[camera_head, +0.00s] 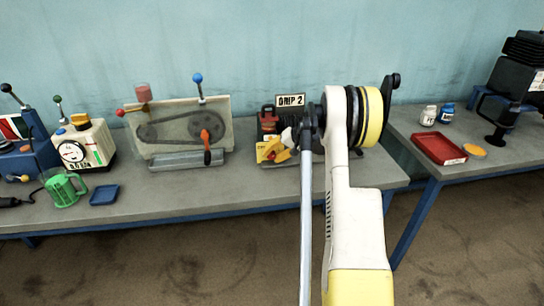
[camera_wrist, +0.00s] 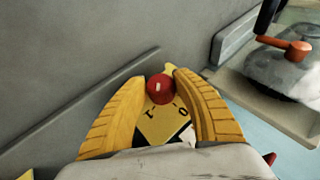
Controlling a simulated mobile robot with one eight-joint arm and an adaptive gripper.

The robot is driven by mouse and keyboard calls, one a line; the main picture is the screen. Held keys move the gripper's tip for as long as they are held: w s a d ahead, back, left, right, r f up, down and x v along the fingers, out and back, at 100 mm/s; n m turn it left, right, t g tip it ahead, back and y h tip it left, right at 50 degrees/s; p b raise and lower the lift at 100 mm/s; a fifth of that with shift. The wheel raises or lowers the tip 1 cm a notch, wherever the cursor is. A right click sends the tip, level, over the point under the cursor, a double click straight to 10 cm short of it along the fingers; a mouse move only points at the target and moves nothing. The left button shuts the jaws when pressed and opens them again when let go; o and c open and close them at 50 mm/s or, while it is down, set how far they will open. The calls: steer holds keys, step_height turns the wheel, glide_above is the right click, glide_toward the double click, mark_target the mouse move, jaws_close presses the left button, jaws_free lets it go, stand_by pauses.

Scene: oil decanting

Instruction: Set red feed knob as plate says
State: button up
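A plate (camera_head: 290,100) reading "DRIP 2" stands above a dark device (camera_head: 268,121) with a yellow front on the bench. In the wrist view, the round red knob (camera_wrist: 160,89) has a short white mark and sits over a yellow dial plate (camera_wrist: 158,124) with "1" and "0" printed on it; the fingers hide other parts of the dial. My gripper (camera_wrist: 161,78) has its yellow fingers on both sides of the knob, very close to it. I cannot tell whether they press on it. In the head view my arm partly covers the device, and the knob is hard to make out.
Left of the device stands a belt panel (camera_head: 180,125) with an orange crank (camera_wrist: 299,48) and a blue-topped lever. A red tray (camera_head: 438,148) lies on the right table.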

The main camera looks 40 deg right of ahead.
steer(key=o, duration=0.3)
